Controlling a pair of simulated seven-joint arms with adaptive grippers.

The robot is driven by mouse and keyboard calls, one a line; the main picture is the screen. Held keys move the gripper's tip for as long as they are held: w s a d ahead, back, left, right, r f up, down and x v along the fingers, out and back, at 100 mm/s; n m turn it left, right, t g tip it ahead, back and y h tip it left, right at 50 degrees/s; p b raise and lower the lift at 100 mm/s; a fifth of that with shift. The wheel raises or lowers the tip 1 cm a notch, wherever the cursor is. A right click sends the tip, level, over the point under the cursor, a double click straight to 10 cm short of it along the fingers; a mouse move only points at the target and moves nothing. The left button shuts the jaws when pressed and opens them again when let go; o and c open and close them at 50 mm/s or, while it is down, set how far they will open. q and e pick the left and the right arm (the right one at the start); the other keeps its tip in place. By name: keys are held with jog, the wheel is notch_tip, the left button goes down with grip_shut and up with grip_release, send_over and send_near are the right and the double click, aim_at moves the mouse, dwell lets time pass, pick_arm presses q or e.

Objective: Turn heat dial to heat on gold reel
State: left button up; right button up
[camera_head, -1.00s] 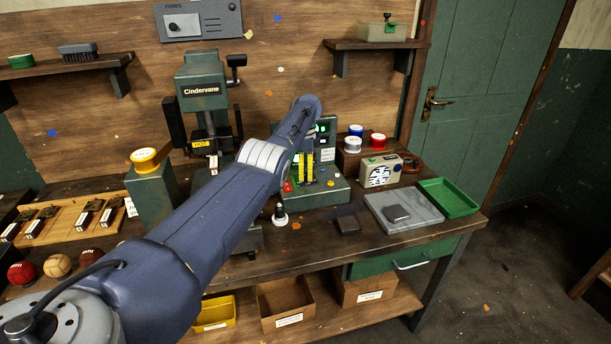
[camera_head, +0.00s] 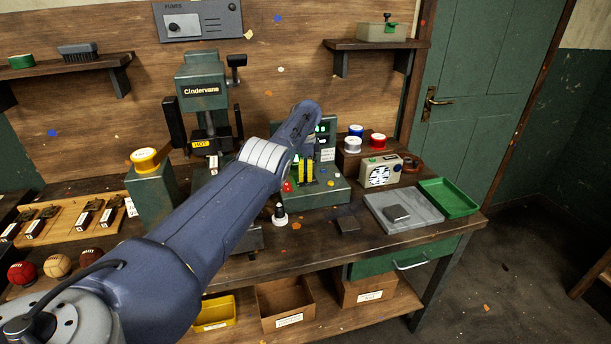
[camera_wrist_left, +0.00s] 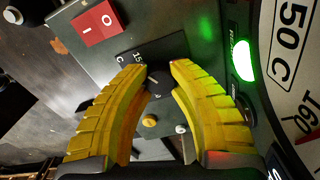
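My left gripper (camera_head: 307,170) is over the small green control box (camera_head: 328,192) at the middle of the bench. In the left wrist view its two yellow fingers (camera_wrist_left: 158,70) curve in on either side of the dark heat dial (camera_wrist_left: 159,82), with their tips at its sides. Part of the dial and its printed scale is hidden by the fingers. My right gripper is not in view.
A red rocker switch (camera_wrist_left: 95,22) and a lit green lamp (camera_wrist_left: 243,60) flank the dial, with a gauge face at right. The Cindervane press (camera_head: 203,95) stands behind my arm.

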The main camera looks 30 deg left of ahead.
pick_arm(q)
grip_shut()
jog(key=shift+n, duration=0.3)
jog(key=n, duration=1.1)
dwell(0.5)
jog(key=o, duration=0.9)
grip_release()
